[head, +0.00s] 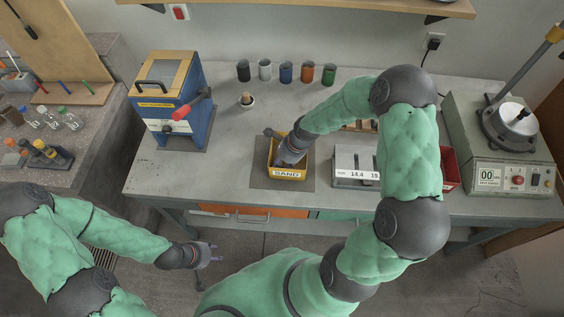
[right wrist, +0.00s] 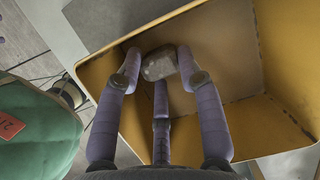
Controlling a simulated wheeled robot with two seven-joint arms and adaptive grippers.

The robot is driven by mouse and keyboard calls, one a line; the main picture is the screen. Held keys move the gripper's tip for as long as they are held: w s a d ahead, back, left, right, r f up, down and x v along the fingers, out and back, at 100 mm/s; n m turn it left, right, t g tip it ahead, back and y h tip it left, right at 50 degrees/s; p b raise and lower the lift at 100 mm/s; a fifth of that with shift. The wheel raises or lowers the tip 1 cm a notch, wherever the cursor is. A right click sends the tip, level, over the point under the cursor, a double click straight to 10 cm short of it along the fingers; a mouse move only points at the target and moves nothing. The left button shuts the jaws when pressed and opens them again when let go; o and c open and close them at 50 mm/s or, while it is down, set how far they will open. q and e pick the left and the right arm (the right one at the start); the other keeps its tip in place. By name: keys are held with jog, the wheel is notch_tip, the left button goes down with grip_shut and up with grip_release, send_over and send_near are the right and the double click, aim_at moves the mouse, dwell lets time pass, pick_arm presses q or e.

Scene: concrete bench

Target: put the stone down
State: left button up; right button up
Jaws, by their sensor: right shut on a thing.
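The stone (right wrist: 158,64) is a small grey-brown block, seen in the right wrist view between the fingertips of my right gripper (right wrist: 160,82). The gripper is shut on it, inside a yellow box. In the head view my right gripper (head: 284,158) reaches down into this yellow box (head: 287,174), labelled SAND, and hides the stone. The brownish floor of the box lies behind the stone; I cannot tell if the stone touches it. My left gripper (head: 206,256) is open and empty, off the bench's front edge.
The yellow box stands on a dark mat (head: 258,180). A blue machine (head: 172,105) stands left. Several coloured cups (head: 286,73) line the back. Bench left of the mat is clear.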

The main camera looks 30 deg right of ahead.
jog(key=shift+r, duration=0.15)
jog(key=o, duration=0.9)
jog(key=shift+f, duration=0.2)
jog(key=p+v, duration=0.2)
jog(key=v, duration=1)
jog(key=shift+r+p, duration=0.2)
jog(key=shift+p, duration=0.2)
